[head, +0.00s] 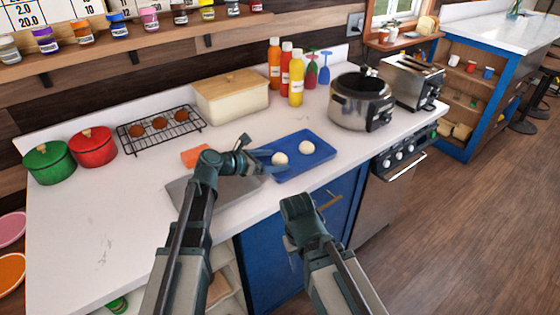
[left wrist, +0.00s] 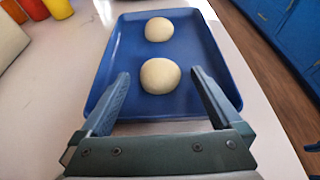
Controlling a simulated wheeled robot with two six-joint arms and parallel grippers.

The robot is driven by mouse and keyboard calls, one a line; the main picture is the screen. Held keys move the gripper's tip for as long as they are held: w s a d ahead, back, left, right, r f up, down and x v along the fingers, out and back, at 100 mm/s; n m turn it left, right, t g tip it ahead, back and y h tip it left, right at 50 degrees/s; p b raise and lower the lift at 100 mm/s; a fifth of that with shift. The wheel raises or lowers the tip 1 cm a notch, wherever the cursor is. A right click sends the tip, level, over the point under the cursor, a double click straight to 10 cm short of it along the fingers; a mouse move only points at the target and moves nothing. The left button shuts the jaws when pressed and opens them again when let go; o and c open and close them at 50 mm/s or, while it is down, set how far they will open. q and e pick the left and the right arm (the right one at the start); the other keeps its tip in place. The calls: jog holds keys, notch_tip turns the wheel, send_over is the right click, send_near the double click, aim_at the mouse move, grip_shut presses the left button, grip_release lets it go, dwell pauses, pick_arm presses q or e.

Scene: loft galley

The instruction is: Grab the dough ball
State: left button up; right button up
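Two pale dough balls lie on a blue tray (head: 318,158), which also shows in the left wrist view (left wrist: 115,60). The nearer dough ball (left wrist: 160,76) is the left one in the head view (head: 279,158). The other dough ball (left wrist: 159,29) lies beyond it, to the right in the head view (head: 306,148). My left gripper (head: 268,160) is open at the tray's left end. In the left wrist view its fingertips (left wrist: 160,73) stand on either side of the nearer ball, with gaps. My right gripper (head: 299,214) is before the counter front; its fingers cannot be made out.
A grey board (head: 185,193) and an orange block (head: 196,156) lie left of the tray. A bread box (head: 232,98), bottles (head: 296,82) and a steel cooker (head: 361,101) stand behind. A wire rack (head: 150,135) and green and red pots are farther left.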

pick_arm(q)
jog(key=c, duration=1.3)
jog(key=shift+c, duration=0.2)
jog(key=shift+r, duration=0.2)
pick_arm(e)
jog(key=shift+r, duration=0.2)
